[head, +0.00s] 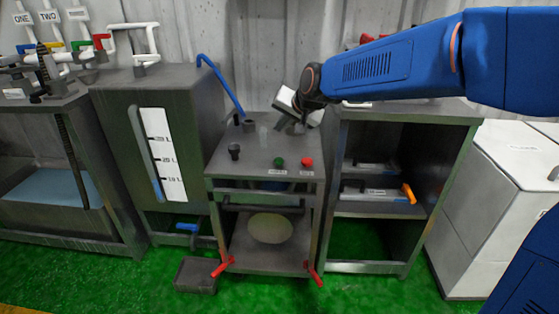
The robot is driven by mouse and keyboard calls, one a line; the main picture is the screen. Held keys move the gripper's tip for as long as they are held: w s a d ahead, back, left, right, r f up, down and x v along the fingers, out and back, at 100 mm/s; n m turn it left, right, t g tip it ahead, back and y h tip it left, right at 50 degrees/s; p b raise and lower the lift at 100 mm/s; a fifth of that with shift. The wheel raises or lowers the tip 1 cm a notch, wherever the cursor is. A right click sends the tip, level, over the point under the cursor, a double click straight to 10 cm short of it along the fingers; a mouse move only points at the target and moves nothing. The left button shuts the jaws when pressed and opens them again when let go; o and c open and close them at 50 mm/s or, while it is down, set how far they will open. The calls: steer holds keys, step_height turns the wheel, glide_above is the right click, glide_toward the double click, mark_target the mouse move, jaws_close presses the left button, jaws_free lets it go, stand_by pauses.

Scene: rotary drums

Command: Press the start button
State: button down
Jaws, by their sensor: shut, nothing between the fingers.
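A grey metal machine (225,165) stands in the middle of the head view. On its top, near the front edge, are a green button (279,162) and, to its right, a red button (307,162). Each has a small label below it, too small to read, so which one is start is not spelled out. My blue arm reaches in from the upper right. My gripper (284,123) is shut and empty, over the back right part of the machine top, behind and above both buttons. It is apart from them. Its fingertips are small and hard to make out.
A black knob (234,151) stands left of the buttons, and a blue pipe (221,84) rises behind. A tank with a level gauge (163,155) stands left. An open shelf cabinet (408,120) stands right. Red handles (222,267) stick out low in front.

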mark_target(281, 161)
steer(key=shift+f, duration=4.4)
steer(key=shift+f, duration=0.15)
steer(key=shift+f, duration=0.3)
steer(key=shift+f, duration=0.55)
steer(key=shift+r, duration=1)
steer(key=shift+r, duration=2.5)
